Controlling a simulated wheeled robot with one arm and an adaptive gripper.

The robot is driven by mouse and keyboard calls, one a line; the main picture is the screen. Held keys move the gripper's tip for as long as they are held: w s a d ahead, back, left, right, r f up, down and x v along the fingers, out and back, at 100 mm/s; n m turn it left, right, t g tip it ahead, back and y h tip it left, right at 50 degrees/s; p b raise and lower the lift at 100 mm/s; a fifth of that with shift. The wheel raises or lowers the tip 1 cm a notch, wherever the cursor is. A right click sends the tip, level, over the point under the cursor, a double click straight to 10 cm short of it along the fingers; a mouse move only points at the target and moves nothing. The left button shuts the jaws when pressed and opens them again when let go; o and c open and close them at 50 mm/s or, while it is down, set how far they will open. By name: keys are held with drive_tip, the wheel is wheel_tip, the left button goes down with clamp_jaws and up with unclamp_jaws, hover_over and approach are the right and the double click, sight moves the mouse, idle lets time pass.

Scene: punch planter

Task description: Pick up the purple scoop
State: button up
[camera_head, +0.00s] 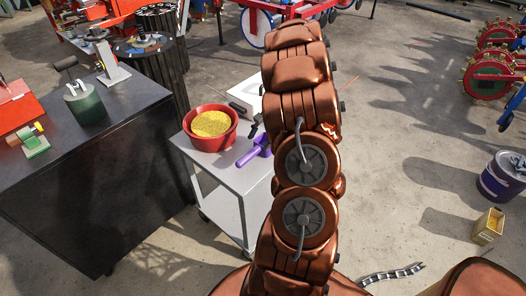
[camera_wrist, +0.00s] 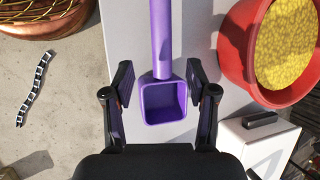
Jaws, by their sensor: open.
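The purple scoop (camera_wrist: 162,50) lies on a light grey cart top (camera_wrist: 195,20). In the wrist view its handle runs up out of the picture and its square cup sits between my fingertips. In the head view the scoop (camera_head: 246,157) shows beside my arm, its cup end partly hidden. My gripper (camera_wrist: 160,85) is open, with one finger on each side of the cup and a gap on both sides. I cannot tell its exact height above the scoop. In the head view my arm hides most of the gripper.
A red bowl of yellow grains (camera_head: 211,127) stands close to the scoop; it also shows in the wrist view (camera_wrist: 237,50). A white box (camera_head: 245,92) sits behind. A dark cabinet (camera_head: 90,165) stands left of the cart. A chain (camera_head: 392,275) lies on the floor.

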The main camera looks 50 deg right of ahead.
sight(253, 151)
drive_tip(key=shift+p+x, duration=0.7)
drive_tip(key=shift+x, duration=3.1)
drive_tip(key=shift+w+d, duration=0.1)
clamp_jaws()
